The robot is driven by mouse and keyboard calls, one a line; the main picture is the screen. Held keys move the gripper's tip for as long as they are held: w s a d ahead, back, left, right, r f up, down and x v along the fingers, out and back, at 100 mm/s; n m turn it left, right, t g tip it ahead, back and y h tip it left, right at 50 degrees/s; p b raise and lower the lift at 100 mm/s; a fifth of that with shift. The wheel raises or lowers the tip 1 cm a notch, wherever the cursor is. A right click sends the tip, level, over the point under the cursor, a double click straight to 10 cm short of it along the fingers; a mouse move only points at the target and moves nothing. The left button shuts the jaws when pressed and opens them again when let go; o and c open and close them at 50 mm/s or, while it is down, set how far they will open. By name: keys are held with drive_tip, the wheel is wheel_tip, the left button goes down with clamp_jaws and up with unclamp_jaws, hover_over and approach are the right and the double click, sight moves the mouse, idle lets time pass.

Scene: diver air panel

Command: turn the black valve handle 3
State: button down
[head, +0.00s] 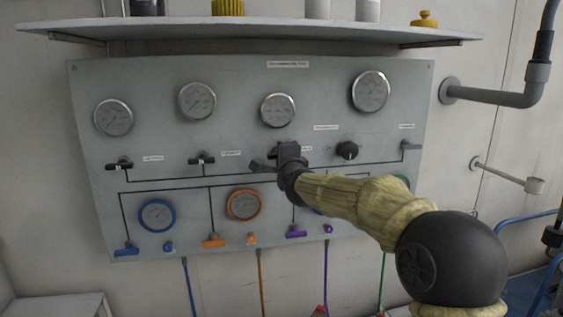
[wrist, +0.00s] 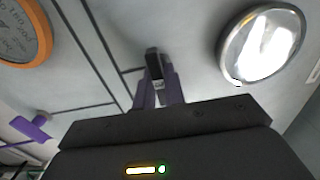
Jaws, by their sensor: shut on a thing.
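The black valve handle 3 is the third from the left in the upper row of the grey panel (head: 160,85). The handle's pivot is hidden.
Two black handles (head: 119,165) (head: 202,160) are to the left. A silver gauge (head: 277,110) sits above, an orange gauge (head: 244,204) lower left, and a purple handle (head: 296,231) below. A shelf (head: 270,31) overhangs the panel.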

idle(0.3)
drive_tip(key=c, duration=1.5)
unclamp_jaws()
drive_tip(key=shift+d, duration=0.1)
drive_tip(key=shift+s, duration=0.1)
drive_tip(key=b+v, duration=0.8)
drive_tip(key=v, duration=0.9)
drive_tip(key=shift+s+b, duration=0.1)
drive_tip(key=shift+b, duration=0.2)
